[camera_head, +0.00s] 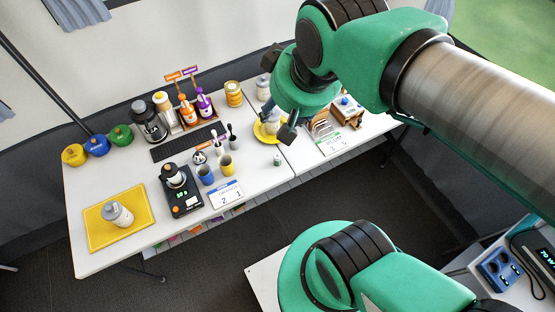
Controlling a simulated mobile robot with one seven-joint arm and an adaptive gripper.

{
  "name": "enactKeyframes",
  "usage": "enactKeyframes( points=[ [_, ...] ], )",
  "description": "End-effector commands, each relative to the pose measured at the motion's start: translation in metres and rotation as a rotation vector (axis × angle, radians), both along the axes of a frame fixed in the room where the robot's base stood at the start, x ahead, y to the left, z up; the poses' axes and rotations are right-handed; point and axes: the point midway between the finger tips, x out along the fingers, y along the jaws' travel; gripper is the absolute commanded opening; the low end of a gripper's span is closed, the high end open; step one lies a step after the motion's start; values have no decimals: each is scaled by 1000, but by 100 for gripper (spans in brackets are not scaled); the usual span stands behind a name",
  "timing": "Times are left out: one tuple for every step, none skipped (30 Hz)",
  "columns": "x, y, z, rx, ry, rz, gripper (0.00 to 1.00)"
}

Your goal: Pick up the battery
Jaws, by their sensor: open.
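I cannot clearly pick out the battery. A small pale cylinder with a greenish top (277,159) stands on the white table, near the seam between its two tops, and may be it. My gripper (279,122) hangs from the green arm at the upper middle, over the back part of the table. It looks open, with nothing seen between its dark fingers. It is above and slightly right of the small cylinder in the picture, apart from it. The gripper partly hides a yellow plate (259,133) and the things on it.
The white table (140,235) is crowded. A toast rack (321,126) and wooden box (347,111) stand right. A yellow mat (96,232) holds a jar (118,214).

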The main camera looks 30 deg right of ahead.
Motion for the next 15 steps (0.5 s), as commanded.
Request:
enactKeyframes(
  points=[
    [8,-1,-5,1,16,-6,47],
    [12,-2,-8,2,24,-10,47],
    [19,-4,-13,3,37,-16,47],
    [25,-5,-17,4,46,-20,47],
    [31,-6,-22,5,55,-26,47],
    [39,-8,-28,6,69,-33,47],
    [45,-10,-34,7,81,-38,47],
    [51,-12,-39,9,90,-44,47],
    [60,-14,-47,11,106,-51,47],
    [65,-15,-53,12,117,-57,47],
    [72,-17,-59,14,126,-63,47],
    [79,-19,-69,16,142,-71,47],
    [85,-21,-75,17,152,-77,47],
    [91,-23,-82,18,163,-84,47],
    [98,-26,-92,19,177,-91,47]
  ],
)
